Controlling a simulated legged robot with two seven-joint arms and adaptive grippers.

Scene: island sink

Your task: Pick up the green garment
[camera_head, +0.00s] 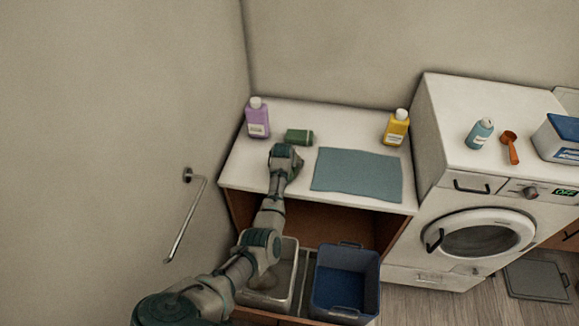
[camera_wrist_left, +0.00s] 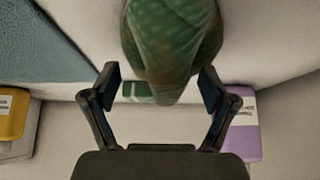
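The green garment (camera_wrist_left: 172,40) is a bunched, textured cloth at the top middle of the left wrist view. Its narrow end lies between the fingers of my left gripper (camera_wrist_left: 161,88). The fingers are spread apart, with a gap on the left; the right finger is close to the cloth, and I cannot tell whether it touches. In the head view my left gripper (camera_head: 286,158) is over the white counter, and only a little of the garment (camera_head: 297,171) shows beside it. My right gripper is not in view.
On the counter (camera_head: 245,170) are a purple bottle (camera_head: 257,120), a small green block-like item (camera_head: 299,137), a yellow bottle (camera_head: 396,129) and a flat blue-green cloth (camera_head: 358,173). A blue bin (camera_head: 346,283) and a pale bin (camera_head: 283,290) stand below. A washing machine (camera_head: 480,235) is right.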

